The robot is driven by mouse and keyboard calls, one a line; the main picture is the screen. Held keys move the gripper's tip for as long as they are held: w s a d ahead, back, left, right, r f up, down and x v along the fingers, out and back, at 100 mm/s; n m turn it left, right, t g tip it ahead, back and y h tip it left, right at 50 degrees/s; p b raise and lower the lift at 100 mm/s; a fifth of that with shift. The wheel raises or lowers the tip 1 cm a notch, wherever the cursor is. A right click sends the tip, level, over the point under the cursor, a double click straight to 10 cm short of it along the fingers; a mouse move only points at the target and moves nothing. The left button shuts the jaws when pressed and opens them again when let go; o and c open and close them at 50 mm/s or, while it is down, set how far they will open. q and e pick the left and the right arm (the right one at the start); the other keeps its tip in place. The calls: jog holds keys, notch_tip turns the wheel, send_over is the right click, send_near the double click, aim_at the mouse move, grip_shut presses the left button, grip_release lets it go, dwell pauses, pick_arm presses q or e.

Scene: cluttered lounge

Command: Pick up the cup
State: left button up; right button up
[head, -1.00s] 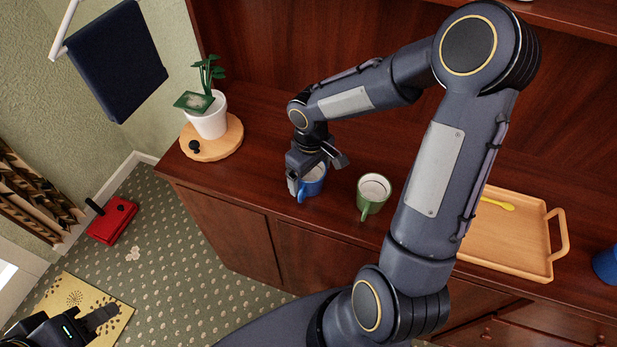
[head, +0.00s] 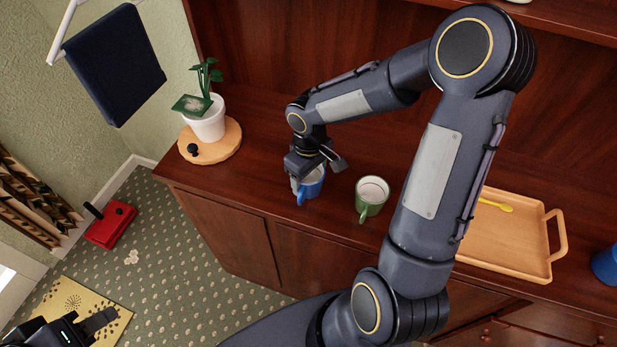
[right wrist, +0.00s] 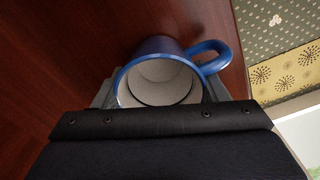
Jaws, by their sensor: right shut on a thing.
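A blue cup (head: 312,187) with a white inside stands upright on the dark wooden cabinet top, its handle toward the front edge. My right gripper (head: 311,175) comes down on it from above and is shut on it. In the right wrist view the blue cup (right wrist: 158,77) sits between the grey fingers, its handle to the upper right. A green cup (head: 371,196) with a pale inside stands just to the right, apart from the gripper. My left gripper (head: 98,320) is at the lower left, over the floor; its jaw opening is unclear.
A potted plant (head: 208,122) stands on a round wooden board (head: 228,146) at the left end of the cabinet (head: 262,185). A wooden tray (head: 500,255) with a yellow spoon (head: 496,205) lies right. A blue object (head: 606,265) is at the right edge.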

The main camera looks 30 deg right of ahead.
jog(key=shift+r, duration=0.4)
notch_tip(320, 180, up, 2)
jog(key=shift+r, duration=0.2)
jog(key=s+a+r+b, duration=0.1)
jog(key=s+a+r, duration=0.4)
jog(key=s+r, duration=0.4)
jog(key=s, duration=0.4)
jog(key=shift+r+b, duration=0.35)
jog(key=shift+b, duration=0.05)
